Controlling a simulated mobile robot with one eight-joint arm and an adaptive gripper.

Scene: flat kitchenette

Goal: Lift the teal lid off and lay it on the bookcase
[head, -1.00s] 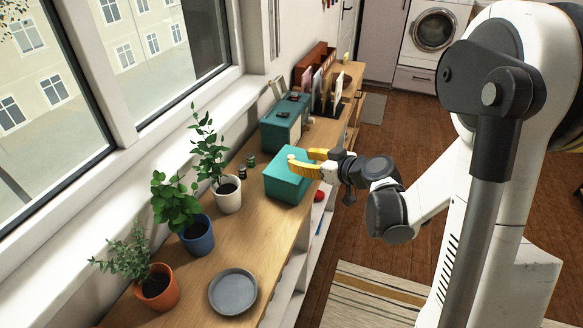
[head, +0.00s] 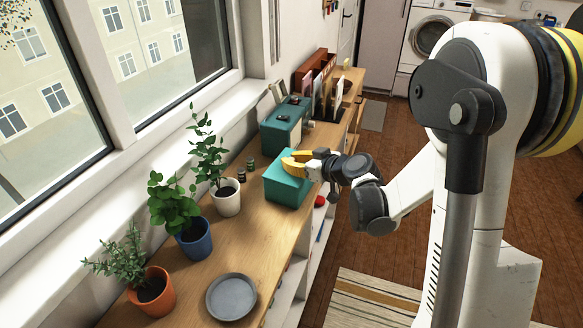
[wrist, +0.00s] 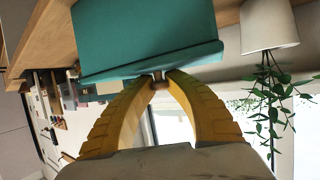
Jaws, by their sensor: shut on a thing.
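The teal box (head: 288,191) stands on the wooden top of the low bookcase (head: 252,232) under the window. Its teal lid (head: 276,172) is on it; the lid also shows in the wrist view (wrist: 120,69), below the box wall (wrist: 140,25). My gripper (head: 289,162) is above the lid with its yellow fingers shut on the lid's small knob. In the wrist view the fingertips (wrist: 160,79) meet at this knob, which they mostly hide. I cannot tell any gap between lid and box.
Three potted plants, in white (head: 228,202), blue (head: 196,242) and orange (head: 152,297) pots, line the window side. Two small jars (head: 246,170) stand left of the box. A grey plate (head: 231,297) lies nearer. A larger teal case (head: 281,132) stands behind. Bare wood lies between box and plate.

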